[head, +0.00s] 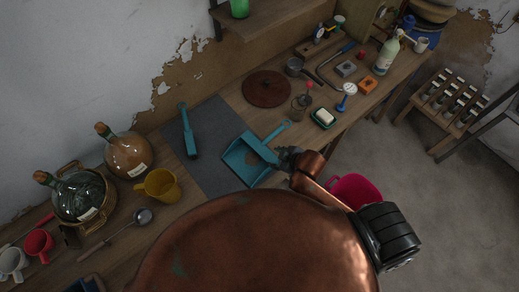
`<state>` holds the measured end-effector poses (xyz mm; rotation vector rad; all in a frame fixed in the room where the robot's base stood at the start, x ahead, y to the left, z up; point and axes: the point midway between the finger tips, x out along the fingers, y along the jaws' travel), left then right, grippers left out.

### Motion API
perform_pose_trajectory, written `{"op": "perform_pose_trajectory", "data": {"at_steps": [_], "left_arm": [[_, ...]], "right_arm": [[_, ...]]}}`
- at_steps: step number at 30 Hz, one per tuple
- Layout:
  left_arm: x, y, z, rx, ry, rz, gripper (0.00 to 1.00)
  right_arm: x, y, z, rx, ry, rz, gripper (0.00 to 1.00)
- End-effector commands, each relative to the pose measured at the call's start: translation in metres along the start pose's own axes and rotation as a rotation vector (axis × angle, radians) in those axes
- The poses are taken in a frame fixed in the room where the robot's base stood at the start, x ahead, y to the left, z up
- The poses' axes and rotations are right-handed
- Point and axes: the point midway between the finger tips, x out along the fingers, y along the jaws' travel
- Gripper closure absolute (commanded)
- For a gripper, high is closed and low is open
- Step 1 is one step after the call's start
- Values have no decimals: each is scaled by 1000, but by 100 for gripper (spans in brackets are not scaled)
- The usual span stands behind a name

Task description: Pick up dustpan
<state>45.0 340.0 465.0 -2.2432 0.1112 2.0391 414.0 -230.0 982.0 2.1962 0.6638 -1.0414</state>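The teal dustpan (240,161) lies at the front edge of the wooden bench, partly on a dark grey mat (204,158). Its handle (277,130) points up and to the right. My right gripper (280,157) is at the pan's right side, very close to it. I cannot tell whether it touches the pan. Its fingers are small and dark here, so their opening is unclear. My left gripper is not in view.
A teal brush (188,131) lies on the mat. A yellow jug (160,186) and glass demijohns (128,155) stand left. A brown disc (266,88), a soap dish (324,118) and a spray bottle (386,56) are farther right. A pink tub (354,190) is below the bench edge.

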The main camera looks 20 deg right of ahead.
Motion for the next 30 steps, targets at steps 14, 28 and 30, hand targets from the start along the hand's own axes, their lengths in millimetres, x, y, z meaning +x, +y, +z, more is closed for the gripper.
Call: {"op": "perform_pose_trajectory", "data": {"at_steps": [14, 28, 30], "left_arm": [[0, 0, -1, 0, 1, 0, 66], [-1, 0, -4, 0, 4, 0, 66], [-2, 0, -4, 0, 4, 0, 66]], "right_arm": [[45, 48, -37, -918, 89, -68, 63], [58, 105, -5, -1103, 34, -71, 63], [65, 104, -5, -1102, 34, -71, 63]]}}
